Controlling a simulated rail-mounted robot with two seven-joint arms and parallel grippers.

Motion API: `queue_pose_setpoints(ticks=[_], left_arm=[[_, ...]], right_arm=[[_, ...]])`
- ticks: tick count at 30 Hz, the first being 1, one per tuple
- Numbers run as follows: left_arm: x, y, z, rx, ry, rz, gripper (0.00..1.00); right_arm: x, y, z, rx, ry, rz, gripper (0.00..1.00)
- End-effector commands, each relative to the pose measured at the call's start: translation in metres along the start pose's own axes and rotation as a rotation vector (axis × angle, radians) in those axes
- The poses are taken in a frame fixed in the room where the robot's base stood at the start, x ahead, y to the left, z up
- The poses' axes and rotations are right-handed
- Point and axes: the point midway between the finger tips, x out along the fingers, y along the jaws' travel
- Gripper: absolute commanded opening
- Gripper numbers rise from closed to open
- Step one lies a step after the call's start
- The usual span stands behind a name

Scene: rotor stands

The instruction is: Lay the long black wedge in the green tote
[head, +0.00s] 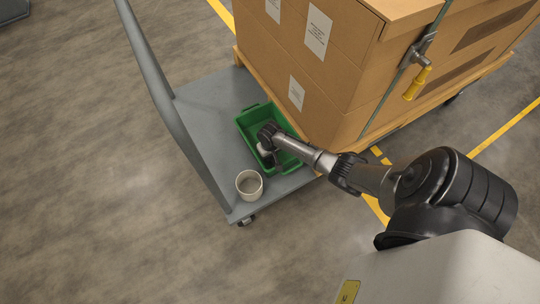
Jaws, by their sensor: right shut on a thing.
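The green tote (248,120) sits on the grey cart deck, against the cardboard box. My right arm reaches in from the right, and my right gripper (268,160) is at the tote, over its inside. It is shut on what seems to be the long black wedge, which the hand and wrist almost wholly hide. I cannot tell whether the wedge touches the tote floor. My left gripper is out of view.
A cream round pot (249,184) stands on the grey cart (205,105) near the tote's front-left corner. A big cardboard box (330,85) on a pallet rises right behind the tote. The cart's handle bar (150,70) runs along the left. The deck's left part is clear.

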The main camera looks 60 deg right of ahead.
Motion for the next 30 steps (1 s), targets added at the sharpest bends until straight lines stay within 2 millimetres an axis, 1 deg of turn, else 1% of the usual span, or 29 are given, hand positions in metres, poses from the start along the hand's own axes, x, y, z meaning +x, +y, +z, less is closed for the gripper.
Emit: queue_pose_setpoints(ticks=[5, 10, 11, 18, 26, 28, 30], left_arm=[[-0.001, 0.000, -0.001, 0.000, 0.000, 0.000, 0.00], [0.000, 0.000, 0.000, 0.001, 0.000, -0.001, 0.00], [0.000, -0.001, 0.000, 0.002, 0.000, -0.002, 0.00], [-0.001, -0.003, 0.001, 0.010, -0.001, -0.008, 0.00], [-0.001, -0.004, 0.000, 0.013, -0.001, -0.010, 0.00], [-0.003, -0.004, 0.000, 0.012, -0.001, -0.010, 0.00], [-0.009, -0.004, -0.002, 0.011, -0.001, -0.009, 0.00]], right_arm=[[-0.002, 0.000, 0.000, 0.000, 0.001, 0.000, 0.00], [0.003, 0.000, 0.000, 0.000, 0.001, -0.001, 0.00], [0.002, 0.000, 0.000, 0.000, 0.001, -0.001, 0.22], [0.002, 0.000, 0.000, 0.000, 0.001, 0.000, 0.45], [0.001, 0.000, 0.000, 0.000, 0.001, 0.000, 0.46], [-0.003, 0.000, 0.000, 0.000, 0.001, 0.000, 0.46], [-0.013, 0.000, 0.000, 0.001, 0.000, 0.000, 0.46]])
